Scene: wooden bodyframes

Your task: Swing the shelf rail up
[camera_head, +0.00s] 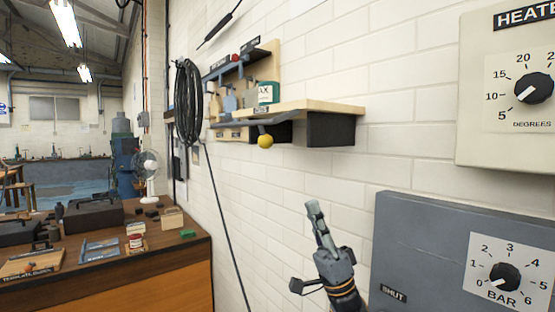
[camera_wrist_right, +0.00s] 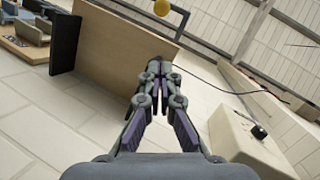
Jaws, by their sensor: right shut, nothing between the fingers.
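The shelf rail (camera_head: 262,122) is a grey bar along the front edge of the wooden wall shelf (camera_head: 310,106). A yellow ball knob (camera_head: 265,141) hangs just below the rail. In the right wrist view the yellow knob (camera_wrist_right: 162,7) shows at the top edge, beside the underside of the shelf (camera_wrist_right: 120,45). My right gripper (camera_head: 315,207) is shut and empty, below and to the right of the knob and apart from it. It also shows in the right wrist view (camera_wrist_right: 154,68). My left gripper is not in view.
A green tin (camera_head: 268,92) and other items stand on the shelf. A coiled black hose (camera_head: 188,103) hangs on its left. Grey and cream control panels (camera_head: 425,225) stick out at right. A cluttered bench (camera_head: 165,250) is lower left. Bare wall lies below the shelf.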

